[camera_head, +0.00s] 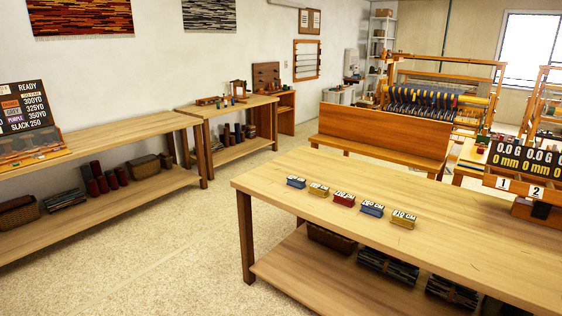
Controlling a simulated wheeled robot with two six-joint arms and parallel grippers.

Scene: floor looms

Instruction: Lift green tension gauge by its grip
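I cannot make out a green tension gauge or its grip for certain in the head view. A black readout board (526,161) with "0.0 G" and "0 mm" figures stands at the right end of the near table (440,205). Below it is a wooden stand (500,184) with white labels 1 and 2, cut off by the right picture edge. A small dark block (541,210) sits at the foot of this stand. Neither of my grippers is in view.
Several small labelled blocks, one of them red (344,199), lie in a row on the near table. A wooden bench (383,138) and a loom (440,95) stand behind. A long side table (110,134) runs along the left wall. Floor (190,240) between the tables is clear.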

